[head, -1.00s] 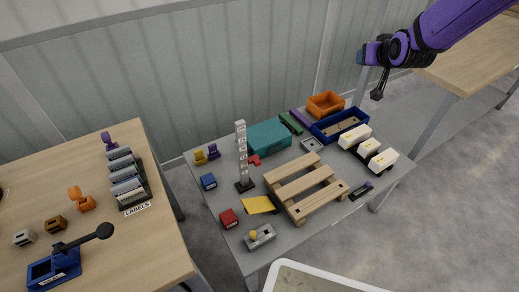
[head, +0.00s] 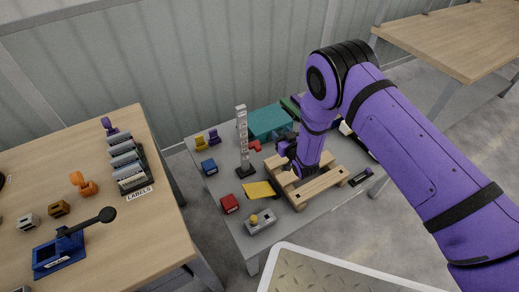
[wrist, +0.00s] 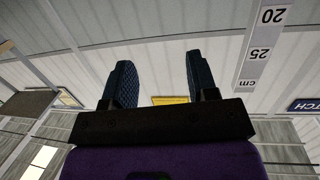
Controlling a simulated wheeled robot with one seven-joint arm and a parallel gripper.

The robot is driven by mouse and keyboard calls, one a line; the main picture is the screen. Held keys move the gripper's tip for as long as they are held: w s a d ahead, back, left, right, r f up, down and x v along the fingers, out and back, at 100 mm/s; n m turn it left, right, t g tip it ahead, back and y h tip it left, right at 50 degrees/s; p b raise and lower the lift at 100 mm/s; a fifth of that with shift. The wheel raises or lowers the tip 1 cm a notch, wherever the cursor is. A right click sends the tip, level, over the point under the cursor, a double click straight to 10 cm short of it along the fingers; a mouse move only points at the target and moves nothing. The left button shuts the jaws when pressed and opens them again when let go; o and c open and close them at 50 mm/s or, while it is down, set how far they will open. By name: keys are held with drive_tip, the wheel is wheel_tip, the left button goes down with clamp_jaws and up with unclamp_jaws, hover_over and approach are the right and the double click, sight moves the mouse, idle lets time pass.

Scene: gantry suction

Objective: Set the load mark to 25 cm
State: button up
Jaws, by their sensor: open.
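A white upright scale post (head: 242,138) with dark markings stands on a dark base on the grey table. A small red pointer (head: 254,145), which looks like the load mark, sticks out to the right of its shaft. In the wrist view the scale (wrist: 262,45) shows 20, 25 and cm at upper right, outside my fingers; the red pointer cannot be made out there. My gripper (head: 284,150) is just right of the red pointer, apart from it, above the pallet. In the wrist view my gripper (wrist: 160,82) is open, with nothing between its fingers.
A wooden pallet (head: 322,186) lies below my arm. A teal box (head: 268,122) is behind the post. A yellow plate (head: 259,189), a red block (head: 229,203), a blue block (head: 209,167) and a grey control box (head: 260,222) sit around the post. My arm hides the table's right side.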

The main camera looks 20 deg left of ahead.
sight(259, 149)
drive_tip(key=s+f+n+y, duration=0.2)
drive_tip(key=s+f+y, duration=0.1)
drive_tip(key=s+f, duration=0.65)
drive_tip(key=shift+g, duration=0.4)
drive_tip(key=x, duration=0.4)
drive_tip(key=f+x, duration=0.1)
drive_tip(key=x, duration=0.6)
drive_tip(key=shift+w+f, duration=0.15)
drive_tip(key=shift+w, duration=0.35)
clamp_jaws()
